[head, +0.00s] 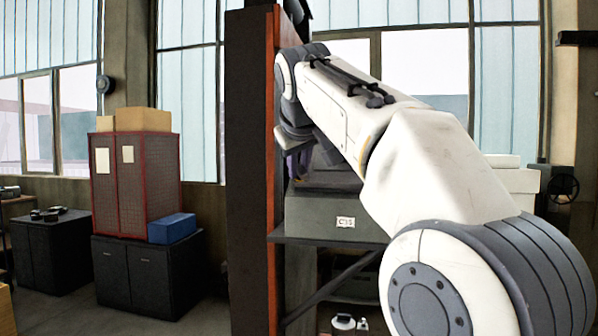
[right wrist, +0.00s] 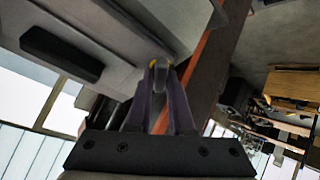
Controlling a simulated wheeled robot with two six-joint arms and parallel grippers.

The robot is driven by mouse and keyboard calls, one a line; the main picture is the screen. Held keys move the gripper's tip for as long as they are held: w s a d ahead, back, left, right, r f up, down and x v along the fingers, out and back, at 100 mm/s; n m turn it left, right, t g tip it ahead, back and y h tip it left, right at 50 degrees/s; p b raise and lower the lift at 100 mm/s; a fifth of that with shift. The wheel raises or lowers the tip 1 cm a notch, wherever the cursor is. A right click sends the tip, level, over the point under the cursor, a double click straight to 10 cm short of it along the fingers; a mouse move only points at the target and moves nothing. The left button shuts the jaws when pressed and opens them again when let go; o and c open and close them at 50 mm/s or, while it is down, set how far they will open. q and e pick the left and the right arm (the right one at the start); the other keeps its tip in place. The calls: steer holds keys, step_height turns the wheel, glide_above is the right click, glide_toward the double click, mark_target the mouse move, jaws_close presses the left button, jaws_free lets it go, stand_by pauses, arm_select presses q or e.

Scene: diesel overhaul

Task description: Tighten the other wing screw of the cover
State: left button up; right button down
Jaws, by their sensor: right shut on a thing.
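My right gripper (head: 298,164) shows in the head view as dark purple fingers below my wrist, close to the orange-edged post. In the right wrist view my right gripper (right wrist: 161,72) points at a pale grey casing (right wrist: 120,30). Its purple fingers are shut on a small grey piece, which appears to be the wing screw (right wrist: 160,77). Yellow shows at the fingertips. The fingers hide most of the screw, so its seating cannot be told. The other wing screw cannot be made out. My left gripper is in neither view.
The dark post with an orange edge (head: 271,190) stands just left of my right gripper. A red mesh cabinet (head: 133,185) and a blue box (head: 171,228) stand farther left.

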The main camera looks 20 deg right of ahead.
steer(key=shift+m, duration=0.4)
steer(key=m+h, duration=0.1)
steer(key=m, duration=0.2)
steer(key=shift+m+b, duration=0.3)
steer(key=shift+m+h, duration=0.4)
steer(key=shift+m, duration=0.2)
steer(key=m+h, duration=0.1)
steer(key=m, duration=0.2)
steer(key=shift+g, duration=0.4)
steer(key=c, duration=0.7)
jaws_free()
steer(key=shift+o, duration=0.2)
